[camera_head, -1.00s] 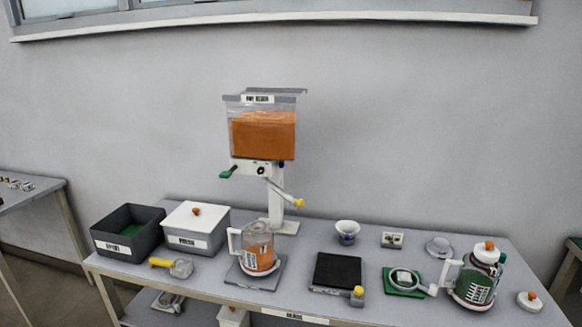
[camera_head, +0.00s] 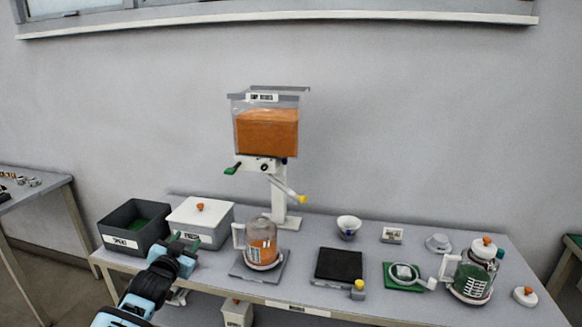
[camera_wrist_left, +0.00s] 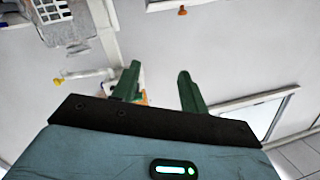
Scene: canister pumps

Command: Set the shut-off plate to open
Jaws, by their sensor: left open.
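The hopper (camera_head: 266,130) full of orange material stands on a white post at the back of the table. Below it is a white block (camera_head: 262,164) with a green-ended handle (camera_head: 232,169) sticking out to the left, perhaps the shut-off plate. A lever with a yellow tip (camera_head: 301,199) slants down to the right. My left gripper (camera_head: 186,243) is low at the table's front left, apart from the hopper and handle. In the left wrist view its two green fingers (camera_wrist_left: 157,88) are spread with nothing between them. My right gripper is not in view.
A clear jug (camera_head: 262,243) with orange contents stands on a grey plate under the hopper. A dark open bin (camera_head: 134,227) and a white-lidded bin (camera_head: 201,221) stand at left. A black pad (camera_head: 339,264) and another jug (camera_head: 472,272) are at right. Space above the table is clear.

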